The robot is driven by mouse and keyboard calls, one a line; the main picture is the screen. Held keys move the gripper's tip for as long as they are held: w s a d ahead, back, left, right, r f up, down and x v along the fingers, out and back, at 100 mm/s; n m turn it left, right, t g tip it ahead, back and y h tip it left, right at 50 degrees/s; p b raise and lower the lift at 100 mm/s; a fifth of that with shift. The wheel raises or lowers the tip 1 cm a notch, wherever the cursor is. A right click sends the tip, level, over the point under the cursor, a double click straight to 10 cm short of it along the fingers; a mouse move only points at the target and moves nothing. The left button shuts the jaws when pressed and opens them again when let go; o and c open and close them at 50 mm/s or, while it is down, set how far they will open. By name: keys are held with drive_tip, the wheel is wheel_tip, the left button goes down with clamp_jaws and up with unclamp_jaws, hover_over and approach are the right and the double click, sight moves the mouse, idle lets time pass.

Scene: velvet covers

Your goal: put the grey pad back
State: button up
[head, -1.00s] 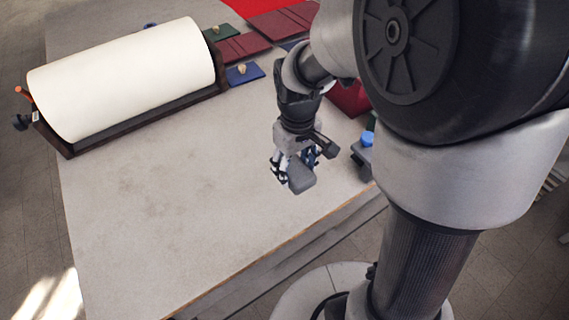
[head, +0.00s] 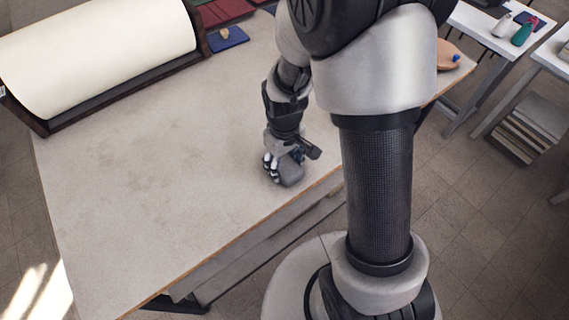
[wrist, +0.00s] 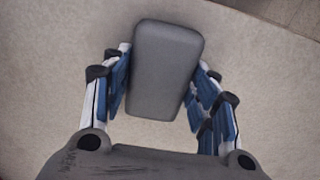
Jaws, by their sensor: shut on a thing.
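The grey pad (wrist: 165,70) is a rounded grey block between the fingers of my gripper (wrist: 160,85) in the wrist view. The blue inner faces of the fingers stand along its two long sides, and my gripper is shut on it. In the head view my gripper (head: 279,168) hangs over the table near its front edge, with the pad (head: 291,175) at its fingertips. I cannot tell whether the pad touches the table top.
The pale table (head: 150,180) is clear in front and to the left. A large cream roll (head: 100,50) in a dark cradle lies at the back left. A blue panel (head: 227,38) and dark red panels (head: 222,10) lie behind. A white side table (head: 490,35) stands at the right.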

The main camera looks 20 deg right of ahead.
drive_tip(key=o, duration=1.1)
wheel_tip(320, 180, up, 12)
drive_tip(key=p, duration=0.4)
wheel_tip(320, 180, up, 9)
drive_tip(key=m+t, duration=0.1)
drive_tip(key=t, duration=0.1)
hover_over(285, 164)
drive_tip(key=s, duration=0.4)
drive_tip(key=s+r+m+t, duration=0.2)
drive_tip(key=s+r, duration=0.5)
drive_tip(key=s, duration=0.4)
drive_tip(key=shift+r+m+t, duration=0.3)
drive_tip(key=shift+r, duration=0.05)
drive_tip(key=shift+w, duration=0.1)
drive_tip(key=shift+f, duration=0.1)
